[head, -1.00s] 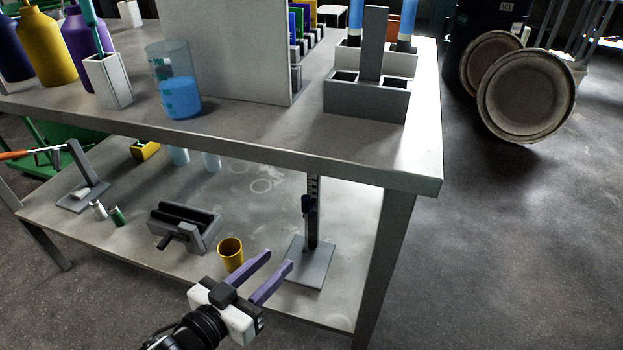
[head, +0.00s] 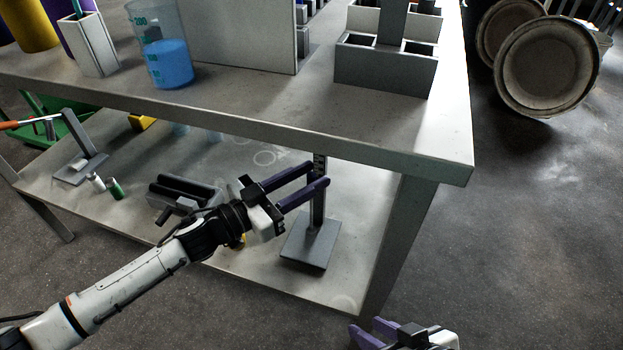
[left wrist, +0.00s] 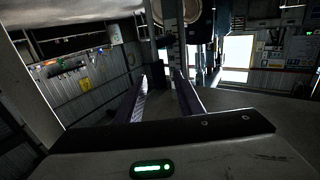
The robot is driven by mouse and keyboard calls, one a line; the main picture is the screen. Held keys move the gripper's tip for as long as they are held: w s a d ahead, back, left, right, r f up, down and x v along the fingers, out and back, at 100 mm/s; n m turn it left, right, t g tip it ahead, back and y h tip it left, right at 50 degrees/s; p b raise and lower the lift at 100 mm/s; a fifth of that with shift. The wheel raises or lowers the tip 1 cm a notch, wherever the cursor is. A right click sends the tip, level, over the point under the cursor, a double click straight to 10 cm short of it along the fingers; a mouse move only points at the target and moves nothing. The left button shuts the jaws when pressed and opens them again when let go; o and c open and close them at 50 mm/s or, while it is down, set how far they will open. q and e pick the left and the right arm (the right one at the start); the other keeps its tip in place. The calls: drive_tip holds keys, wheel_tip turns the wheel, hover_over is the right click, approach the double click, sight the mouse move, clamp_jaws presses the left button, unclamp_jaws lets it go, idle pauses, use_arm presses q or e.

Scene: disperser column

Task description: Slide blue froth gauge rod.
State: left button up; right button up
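The froth gauge is a grey upright post (head: 318,208) with a dark marked scale, on a flat grey base (head: 311,243) on the lower shelf. Its small blue slider does not show clearly in the head view; the purple fingers cover that part of the post. My left gripper (head: 319,175) is open, with its fingertips at the upper part of the post. In the left wrist view the marked post (left wrist: 176,55) stands ahead between the two spread fingers (left wrist: 164,88). I cannot tell whether they touch it. My right gripper (head: 372,329) is open and empty at the bottom edge.
The tabletop (head: 300,120) overhangs the gauge closely from above. A table leg (head: 400,235) stands to its right. A grey cradle (head: 185,192) lies left, partly behind my left arm. A yellow cup is mostly hidden by that arm. A beaker of blue liquid (head: 165,55) stands above.

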use_arm(q)
drive_tip(key=shift+w+d, duration=0.35)
drive_tip(key=shift+d, duration=0.1)
use_arm(e)
drive_tip(key=shift+a, duration=0.1)
